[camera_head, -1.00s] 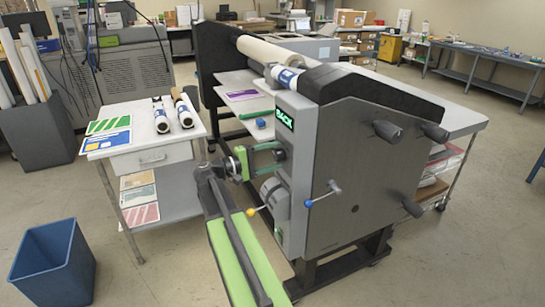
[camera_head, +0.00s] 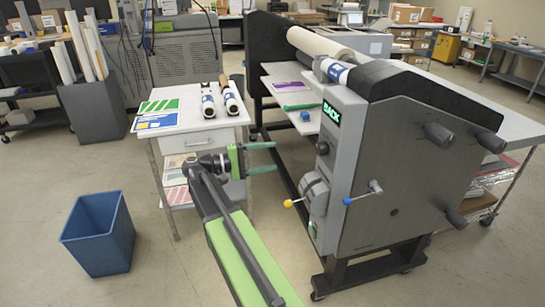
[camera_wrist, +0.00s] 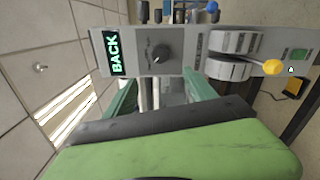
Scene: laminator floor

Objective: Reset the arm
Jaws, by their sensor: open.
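My gripper (camera_head: 272,157) is open and empty at the end of my green and dark arm. In the head view its green fingers point right, toward the laminator (camera_head: 410,175), with a gap before the grey control panel. In the wrist view my gripper (camera_wrist: 160,92) has its two green fingers apart, with nothing between them. That view is turned on its side and shows the panel's lit BACK display (camera_wrist: 114,53), a black knob (camera_wrist: 161,53) and a yellow-tipped lever (camera_wrist: 273,67).
A small white table (camera_head: 180,135) with printed sheets and two rolls stands left of the laminator, behind my arm. A blue bin (camera_head: 97,235) is on the floor at left. A blue-tipped lever (camera_head: 362,193) sticks out from the laminator. Floor is clear between bin and arm.

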